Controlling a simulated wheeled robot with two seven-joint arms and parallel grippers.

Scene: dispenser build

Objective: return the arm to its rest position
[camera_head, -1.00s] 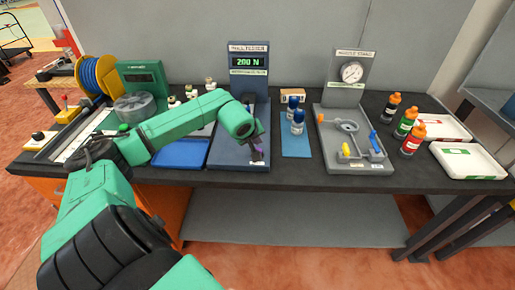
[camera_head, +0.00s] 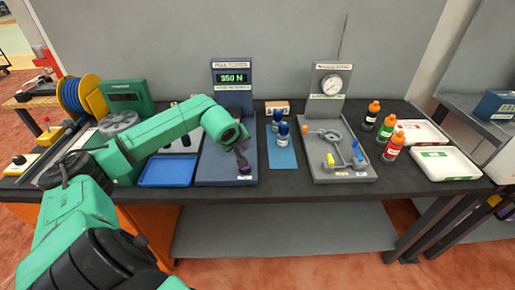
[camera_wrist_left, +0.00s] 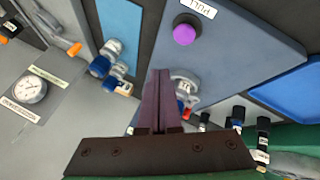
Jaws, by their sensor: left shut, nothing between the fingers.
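My left arm comes in from the left, across the bench. My left gripper (camera_head: 243,158) is over the front of the blue-grey pull tester (camera_head: 214,170). In the left wrist view its dark fingers (camera_wrist_left: 160,74) are shut together with nothing between them. A round purple knob (camera_wrist_left: 183,33) on the tester's base lies just beyond the fingertips and looks apart from them. In the head view the knob (camera_head: 245,169) shows just below the gripper. The tester's display (camera_head: 233,78) reads about 350 N. My right gripper is not in view.
A blue tray (camera_head: 167,171) lies left of the tester. Blue-capped bottles (camera_head: 283,132) stand on a blue mat (camera_head: 281,157) to its right. Further right are a gauge stand (camera_head: 328,84), orange-capped bottles (camera_head: 393,147) and white trays (camera_head: 447,164). A cable spool (camera_head: 73,97) is far left.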

